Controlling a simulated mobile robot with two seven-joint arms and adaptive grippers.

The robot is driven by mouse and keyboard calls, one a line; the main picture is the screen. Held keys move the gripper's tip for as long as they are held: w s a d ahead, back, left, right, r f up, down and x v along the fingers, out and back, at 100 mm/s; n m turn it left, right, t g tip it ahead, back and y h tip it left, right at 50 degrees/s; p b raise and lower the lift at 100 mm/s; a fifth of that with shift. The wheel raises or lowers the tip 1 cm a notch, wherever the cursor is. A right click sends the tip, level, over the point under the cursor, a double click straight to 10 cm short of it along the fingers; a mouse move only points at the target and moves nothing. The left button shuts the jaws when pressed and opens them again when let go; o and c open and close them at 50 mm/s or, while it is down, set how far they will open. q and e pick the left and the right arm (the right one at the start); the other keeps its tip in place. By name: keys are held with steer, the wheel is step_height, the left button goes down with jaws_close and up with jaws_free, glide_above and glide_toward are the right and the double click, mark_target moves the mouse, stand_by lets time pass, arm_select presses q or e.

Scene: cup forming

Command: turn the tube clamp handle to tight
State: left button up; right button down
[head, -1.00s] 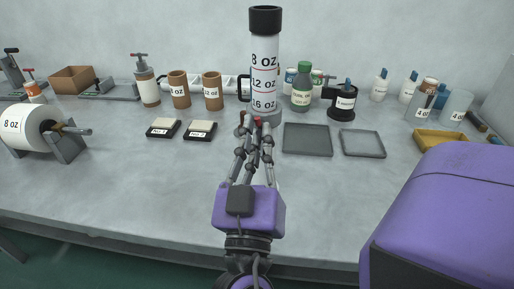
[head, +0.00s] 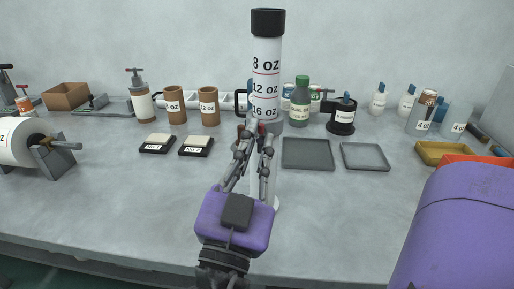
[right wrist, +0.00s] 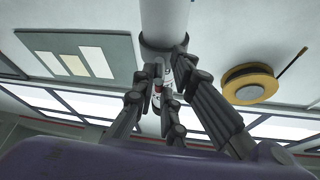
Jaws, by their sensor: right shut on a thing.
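A tall white tube (head: 267,65) with a black cap and marks 8, 12 and 16 oz stands upright, held in a grey clamp collar (head: 272,127) above a white stand post (head: 264,185). The tube also shows in the right wrist view (right wrist: 165,20). My right gripper (head: 254,132) comes from below, its fingers right at the clamp. It is shut on the tube clamp handle, of which only a red bit (head: 240,130) shows; the fingers hide the rest. In the right wrist view my right gripper (right wrist: 163,85) closes around a small part below the tube. My left gripper is out of view.
Grey trays (head: 307,154) and black-based blocks (head: 196,146) flank the stand. Brown cups (head: 209,108), a green-capped bottle (head: 300,103) and a black tape holder (head: 341,117) stand behind. A paper roll (head: 18,142) is at far left.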

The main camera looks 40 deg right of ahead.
steer(key=c, duration=1.9)
jaws_free()
steer(key=shift+o, duration=0.2)
steer(key=v, duration=1.2)
